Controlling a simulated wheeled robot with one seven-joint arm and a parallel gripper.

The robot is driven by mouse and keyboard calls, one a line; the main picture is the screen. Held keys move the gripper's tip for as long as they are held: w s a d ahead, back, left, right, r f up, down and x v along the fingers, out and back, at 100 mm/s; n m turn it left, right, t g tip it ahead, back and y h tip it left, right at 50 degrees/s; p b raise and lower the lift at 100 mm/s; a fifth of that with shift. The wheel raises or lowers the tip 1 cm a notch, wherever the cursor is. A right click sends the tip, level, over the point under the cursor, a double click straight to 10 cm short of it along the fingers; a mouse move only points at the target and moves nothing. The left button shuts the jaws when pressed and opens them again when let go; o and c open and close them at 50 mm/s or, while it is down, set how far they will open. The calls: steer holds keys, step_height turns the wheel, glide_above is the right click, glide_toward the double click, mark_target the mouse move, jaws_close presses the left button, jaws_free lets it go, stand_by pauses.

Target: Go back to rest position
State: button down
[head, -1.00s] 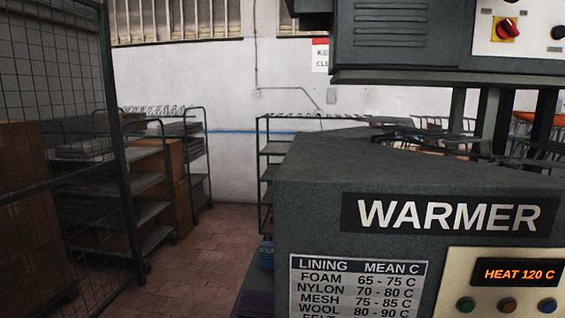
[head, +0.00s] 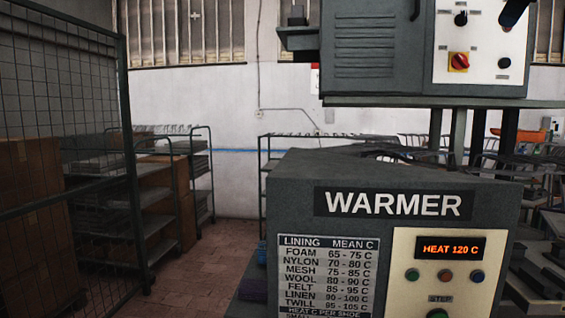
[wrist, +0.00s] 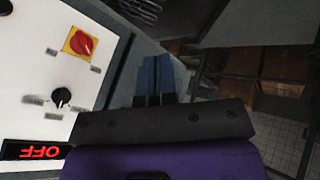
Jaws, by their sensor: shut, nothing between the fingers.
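My gripper (wrist: 158,75) shows in the wrist view, with two blue fingers shut together on a black mount and a purple body below. Nothing is between the fingers. Left of the gripper is a white control panel (wrist: 45,75) with a red rotary switch on a yellow plate, a black knob and a red "OFF" display; the gripper appears clear of them. I cannot make out my gripper with certainty in the head view.
A grey warmer (head: 300,195) stands ahead, its display (head: 450,247) reading "HEAT 120 C". A machine with a switch panel (head: 480,40) rises behind it. A mesh cage (head: 95,120) and shelf racks (head: 155,200) are at left. Brick floor (head: 200,260) between is clear.

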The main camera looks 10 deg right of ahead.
steer(key=s+a+f+m+g, duration=0.1)
steer(key=s+a+f+m, duration=0.25)
steer(key=a+f, duration=0.45)
steer(key=s+a+f+m, duration=0.2)
steer(key=s+a+f, duration=0.2)
steer(key=a+f, duration=0.4)
steer(key=s+a+f+m, duration=0.1)
steer(key=s+a+f, duration=0.2)
steer(key=s+f, duration=0.2)
steer(key=s+a+f+m, duration=0.1)
steer(key=s+a+f, duration=0.3)
steer(key=f, duration=0.8)
steer(key=s+a+f+m, duration=0.1)
steer(key=s+a+f, duration=0.2)
steer(key=s+f, duration=0.4)
steer(key=shift+s+a+f+m+g, duration=0.25)
steer(key=shift+a+f+m+g, duration=0.15)
steer(key=shift+f, duration=0.35)
steer(key=c, duration=1.8)
jaws_free()
